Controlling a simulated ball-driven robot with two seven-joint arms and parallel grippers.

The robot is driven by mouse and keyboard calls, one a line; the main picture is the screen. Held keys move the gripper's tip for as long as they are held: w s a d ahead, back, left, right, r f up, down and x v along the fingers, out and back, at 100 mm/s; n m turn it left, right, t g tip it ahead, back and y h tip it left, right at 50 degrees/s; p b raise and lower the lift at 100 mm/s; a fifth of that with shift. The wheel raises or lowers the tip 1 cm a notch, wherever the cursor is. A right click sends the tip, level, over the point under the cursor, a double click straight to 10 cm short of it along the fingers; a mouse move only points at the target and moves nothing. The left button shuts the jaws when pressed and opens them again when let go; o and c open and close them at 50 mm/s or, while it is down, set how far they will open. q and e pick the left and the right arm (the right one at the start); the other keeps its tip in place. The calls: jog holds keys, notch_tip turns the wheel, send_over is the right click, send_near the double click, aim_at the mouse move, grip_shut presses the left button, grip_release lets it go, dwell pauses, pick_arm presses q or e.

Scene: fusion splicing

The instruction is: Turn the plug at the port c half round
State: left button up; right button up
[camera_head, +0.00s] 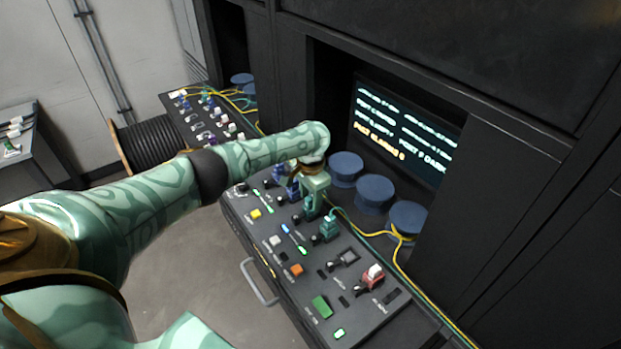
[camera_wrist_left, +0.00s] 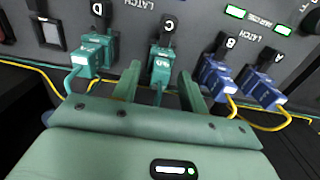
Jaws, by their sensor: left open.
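The port C plug (camera_wrist_left: 160,62) is a teal block in the wrist view, seated below the label C, with its cable hanging toward my gripper. A black latch lever sits just above it. My left gripper (camera_wrist_left: 159,75) is open, one finger on each side of this plug, and I cannot tell whether either finger touches it. In the head view my left gripper (camera_head: 314,196) is over the console and largely hides the port C plug. My right gripper is not in view.
A teal plug (camera_wrist_left: 93,55) sits at D. Blue plugs sit at B (camera_wrist_left: 213,75) and A (camera_wrist_left: 258,88). Yellow cables (camera_head: 398,245) run along the console (camera_head: 300,330). Blue round spools (camera_head: 375,193) stand behind, below a lit screen (camera_head: 405,130).

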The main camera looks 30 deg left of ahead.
pick_arm(q)
notch_tip(320, 180, up, 16)
jog(key=p, duration=0.4)
jog(key=shift+f+p, duration=0.25)
jog(key=shift+p, duration=0.15)
